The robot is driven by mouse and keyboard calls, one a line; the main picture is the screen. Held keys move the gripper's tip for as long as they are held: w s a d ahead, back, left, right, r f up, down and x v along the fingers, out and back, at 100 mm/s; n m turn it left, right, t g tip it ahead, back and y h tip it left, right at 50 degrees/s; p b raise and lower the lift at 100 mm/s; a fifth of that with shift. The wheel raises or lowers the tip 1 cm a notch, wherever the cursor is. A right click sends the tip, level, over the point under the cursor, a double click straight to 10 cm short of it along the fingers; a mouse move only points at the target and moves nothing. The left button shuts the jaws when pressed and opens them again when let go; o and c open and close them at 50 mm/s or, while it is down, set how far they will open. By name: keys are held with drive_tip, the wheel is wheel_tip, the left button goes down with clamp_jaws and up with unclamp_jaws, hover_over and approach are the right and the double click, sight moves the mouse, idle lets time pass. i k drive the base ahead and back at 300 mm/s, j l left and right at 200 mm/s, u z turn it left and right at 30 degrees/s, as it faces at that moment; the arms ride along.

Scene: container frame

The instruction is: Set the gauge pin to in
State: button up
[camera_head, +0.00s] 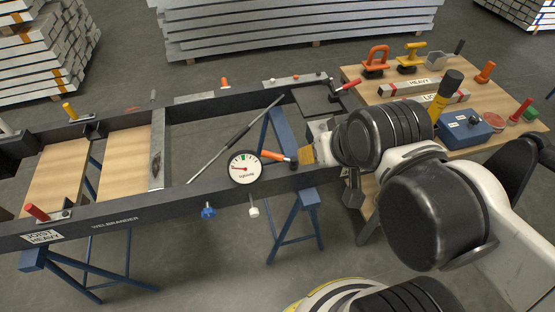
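A round white dial gauge (244,167) with a dark needle and a red mark is on the near rail of the frame. An orange handle (270,155) with a dark end lies just right of the dial; it looks like the gauge pin, but how far in it sits I cannot tell. My gripper (306,155), seen small with yellowish tips, is right of the orange handle's dark end. Whether it touches the handle is unclear. My arm hides most of the gripper, and its opening does not show.
The dark frame (120,222) rests on blue trestles (292,225). A blue knob (208,211) and a white knob (253,211) hang below the near rail. A wooden table (365,88) holds tools and a blue box (466,127).

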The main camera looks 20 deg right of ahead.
sight(254, 213)
drive_tip(key=k+l+u, duration=0.2)
drive_tip(key=l+u, duration=0.2)
drive_tip(key=k+l+u, duration=0.25)
drive_tip(key=u, duration=0.15)
drive_tip(key=k+l+u, duration=0.25)
drive_tip(key=u, duration=0.15)
